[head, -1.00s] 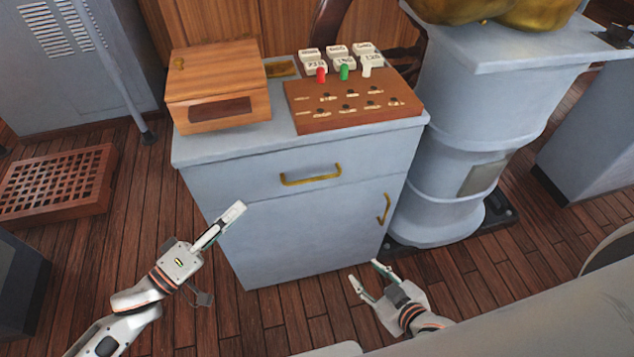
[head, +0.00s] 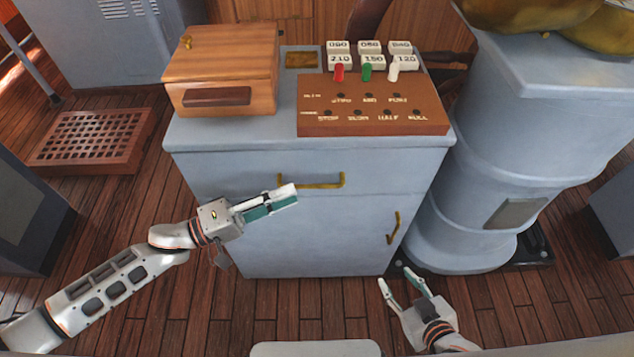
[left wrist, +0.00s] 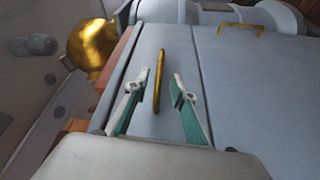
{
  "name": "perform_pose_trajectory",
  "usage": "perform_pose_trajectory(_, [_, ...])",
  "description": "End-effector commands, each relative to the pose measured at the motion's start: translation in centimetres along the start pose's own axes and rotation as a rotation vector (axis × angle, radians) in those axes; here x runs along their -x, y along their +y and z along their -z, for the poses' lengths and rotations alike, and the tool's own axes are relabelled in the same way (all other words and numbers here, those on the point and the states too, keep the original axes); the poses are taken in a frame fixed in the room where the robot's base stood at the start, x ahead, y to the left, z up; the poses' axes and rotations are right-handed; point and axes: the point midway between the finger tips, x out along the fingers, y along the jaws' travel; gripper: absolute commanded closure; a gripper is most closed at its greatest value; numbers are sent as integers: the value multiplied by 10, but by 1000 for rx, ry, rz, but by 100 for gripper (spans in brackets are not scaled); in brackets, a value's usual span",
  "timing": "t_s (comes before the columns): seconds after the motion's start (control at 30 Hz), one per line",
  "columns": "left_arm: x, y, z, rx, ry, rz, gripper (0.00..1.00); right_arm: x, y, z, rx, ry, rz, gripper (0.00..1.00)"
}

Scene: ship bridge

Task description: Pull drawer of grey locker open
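The grey locker (head: 310,240) stands in front of me. Its drawer (head: 225,176) spans the top front and looks shut. The drawer's brass handle (head: 330,184) is partly covered by my left gripper in the head view. My left gripper (head: 288,194) is in front of the drawer's handle. In the left wrist view the handle (left wrist: 158,78) appears between the two spread fingers of this gripper (left wrist: 163,88); I cannot tell whether they touch it. My right gripper (head: 396,277) is open and empty, low near the locker's bottom right corner.
A second brass handle (head: 393,228) is on the door below the drawer. On the locker top are a wooden box (head: 225,62) and a wooden panel (head: 372,125) with coloured levers. A grey pedestal (head: 490,150) stands close on the right.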

Motion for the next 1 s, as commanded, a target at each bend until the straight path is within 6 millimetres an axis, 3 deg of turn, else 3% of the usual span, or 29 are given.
perform_pose_trajectory(0.4, [-59, 0, 0, -1, 0, -2, 75, 0, -3, -7, -1, -10, 3, 60])
perform_pose_trajectory(0.8, [-68, 0, 0, 0, 1, 0, 75, -5, 7, 2, 9, 8, -10, 60])
perform_pose_trajectory(0.9, [-68, 0, 0, 0, 1, 0, 98, -4, 6, 2, 9, 7, -9, 60])
perform_pose_trajectory(1.0, [-68, 0, 0, 0, 1, 0, 100, -4, 6, 2, 8, 7, -8, 60])
